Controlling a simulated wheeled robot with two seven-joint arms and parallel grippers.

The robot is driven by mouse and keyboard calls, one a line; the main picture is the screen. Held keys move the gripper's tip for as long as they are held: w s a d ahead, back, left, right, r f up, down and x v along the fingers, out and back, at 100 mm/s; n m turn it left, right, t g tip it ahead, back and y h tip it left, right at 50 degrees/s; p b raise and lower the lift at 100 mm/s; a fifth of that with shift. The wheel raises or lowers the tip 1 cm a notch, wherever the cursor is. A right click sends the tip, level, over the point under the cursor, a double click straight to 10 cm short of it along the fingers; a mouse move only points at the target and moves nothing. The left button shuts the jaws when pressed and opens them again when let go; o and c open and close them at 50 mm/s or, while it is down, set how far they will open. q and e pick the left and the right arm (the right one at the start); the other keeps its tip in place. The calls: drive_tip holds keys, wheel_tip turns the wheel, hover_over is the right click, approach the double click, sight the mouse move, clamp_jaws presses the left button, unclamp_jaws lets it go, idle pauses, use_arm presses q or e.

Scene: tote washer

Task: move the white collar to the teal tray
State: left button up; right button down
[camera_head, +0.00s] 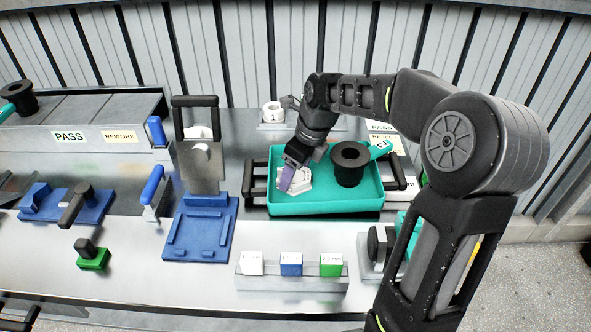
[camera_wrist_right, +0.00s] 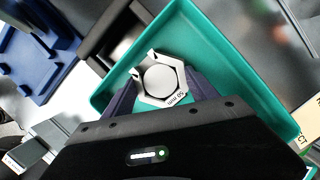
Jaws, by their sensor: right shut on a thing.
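The white collar (camera_head: 300,181) is a hexagonal ring in the left part of the teal tray (camera_head: 325,207). My right gripper (camera_head: 287,180) reaches down into the tray and is shut on the collar. In the right wrist view the collar (camera_wrist_right: 163,80) sits between the purple fingers of the gripper (camera_wrist_right: 160,95), with the teal tray (camera_wrist_right: 190,32) around it. I cannot tell whether the collar touches the tray floor. My left gripper is not in view.
A black flanged part (camera_head: 350,162) stands in the tray right of the collar. A blue fixture (camera_head: 203,230) lies left of the tray. White, blue and green blocks (camera_head: 291,264) stand on a rack in front. Bins labelled PASS and REWORK (camera_head: 90,136) are at the left.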

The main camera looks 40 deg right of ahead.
drive_tip(key=shift+c, duration=0.8)
unclamp_jaws()
drive_tip(key=shift+f, duration=0.1)
drive_tip(key=shift+o, duration=0.8)
drive_tip(key=shift+p+v, duration=2.45)
drive_tip(key=shift+v, duration=0.65)
drive_tip(key=p+v, duration=0.2)
drive_tip(key=shift+s+r, duration=0.1)
drive_tip(key=shift+r, duration=0.3)
